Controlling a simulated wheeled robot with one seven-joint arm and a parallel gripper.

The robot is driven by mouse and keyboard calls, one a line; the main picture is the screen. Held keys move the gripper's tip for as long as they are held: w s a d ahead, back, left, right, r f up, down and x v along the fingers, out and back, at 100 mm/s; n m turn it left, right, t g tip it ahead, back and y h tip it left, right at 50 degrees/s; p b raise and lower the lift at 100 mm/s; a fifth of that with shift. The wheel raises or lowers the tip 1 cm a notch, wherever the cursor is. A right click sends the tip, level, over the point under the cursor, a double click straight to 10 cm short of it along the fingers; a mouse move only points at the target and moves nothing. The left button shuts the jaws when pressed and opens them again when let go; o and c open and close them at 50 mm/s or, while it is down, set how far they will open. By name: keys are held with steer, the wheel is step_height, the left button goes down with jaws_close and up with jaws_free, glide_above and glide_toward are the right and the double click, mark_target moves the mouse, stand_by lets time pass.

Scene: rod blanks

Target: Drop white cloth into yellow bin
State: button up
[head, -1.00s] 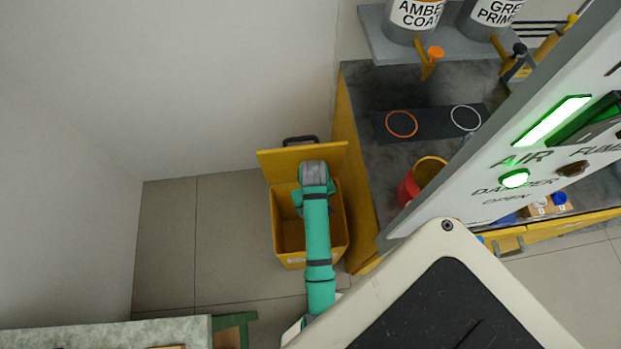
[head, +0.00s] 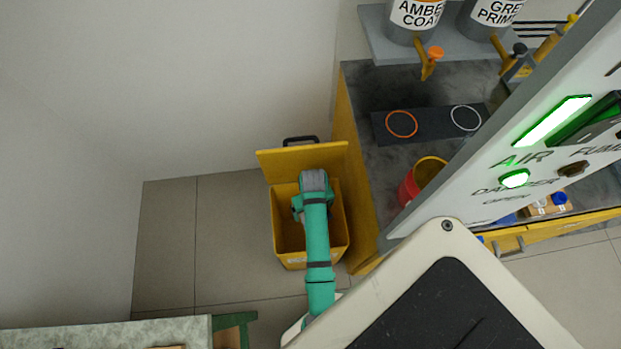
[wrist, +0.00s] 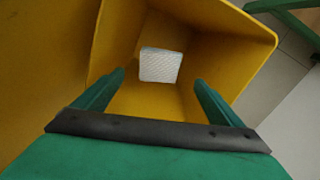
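The yellow bin (head: 340,222) stands on the floor beside the cabinet with its lid tipped up at the back. My gripper (wrist: 160,78) points down into the bin; in the head view my own arm hides most of it. In the wrist view its two green fingers are spread wide apart with nothing between them. The white cloth (wrist: 160,64) shows beyond the fingertips as a small pale textured square, inside the bin and apart from both fingers. It looks to be at the bin's bottom. The head view does not show the cloth.
A cabinet with a dark worktop (head: 375,85) stands right of the bin, carrying a red and yellow pot (head: 425,172). A white panel (head: 480,190) with green lights is at the right. A pale bench top (head: 110,335) is at lower left. Floor left of the bin is clear.

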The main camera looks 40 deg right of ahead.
step_height(320, 180, up, 11)
stand_by(0.8)
steer(key=shift+f, duration=0.2)
